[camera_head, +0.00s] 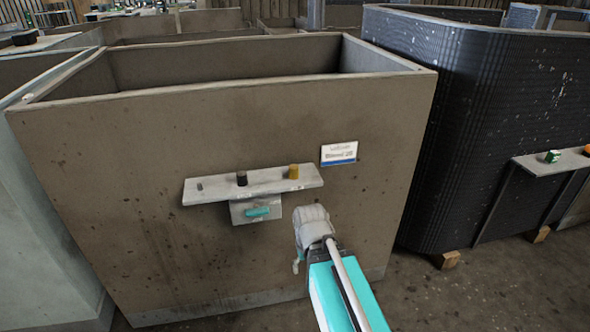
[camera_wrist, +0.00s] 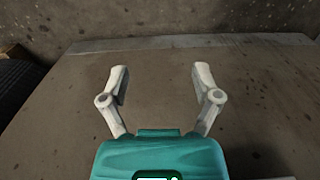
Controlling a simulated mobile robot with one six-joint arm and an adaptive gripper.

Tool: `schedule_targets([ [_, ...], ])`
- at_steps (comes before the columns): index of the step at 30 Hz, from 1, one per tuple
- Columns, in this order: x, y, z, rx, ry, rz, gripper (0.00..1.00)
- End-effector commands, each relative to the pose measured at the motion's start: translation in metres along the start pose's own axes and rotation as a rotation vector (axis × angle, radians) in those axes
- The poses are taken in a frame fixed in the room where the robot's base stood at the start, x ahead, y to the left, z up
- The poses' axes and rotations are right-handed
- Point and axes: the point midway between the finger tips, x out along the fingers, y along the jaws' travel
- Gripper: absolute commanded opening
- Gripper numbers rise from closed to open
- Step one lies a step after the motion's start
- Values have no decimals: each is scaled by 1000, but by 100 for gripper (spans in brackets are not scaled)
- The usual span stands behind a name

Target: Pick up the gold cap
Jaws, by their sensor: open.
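The gold cap (camera_head: 293,171) is a small upright cylinder. It stands on the right part of a narrow grey shelf (camera_head: 218,187) on the front face of a brown bin (camera_head: 130,150). My gripper (camera_wrist: 159,70) is open and empty in the wrist view, its two pale fingers spread wide before the bare brown face. The gold cap does not show in the wrist view. In the head view my arm reaches up from below, its end to the lower right of the shelf and apart from the cap; the fingers cannot be made out there.
A black cap (camera_head: 241,179) stands left of the gold cap, with a small dark piece (camera_head: 199,186) farther left. A label (camera_head: 339,153) is right of the shelf. A teal piece (camera_head: 257,212) shows at a lower plate (camera_head: 240,217). A black ribbed bin (camera_head: 480,130) stands right.

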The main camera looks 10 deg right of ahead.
Motion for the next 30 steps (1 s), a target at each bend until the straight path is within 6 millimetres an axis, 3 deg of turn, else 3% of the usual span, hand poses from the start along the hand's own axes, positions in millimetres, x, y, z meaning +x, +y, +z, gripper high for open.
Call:
schedule_targets([
  [8, -42, 0, -3, 0, 7, 0, 82],
  [30, -189, 0, -14, 1, 34, 0, 82],
])
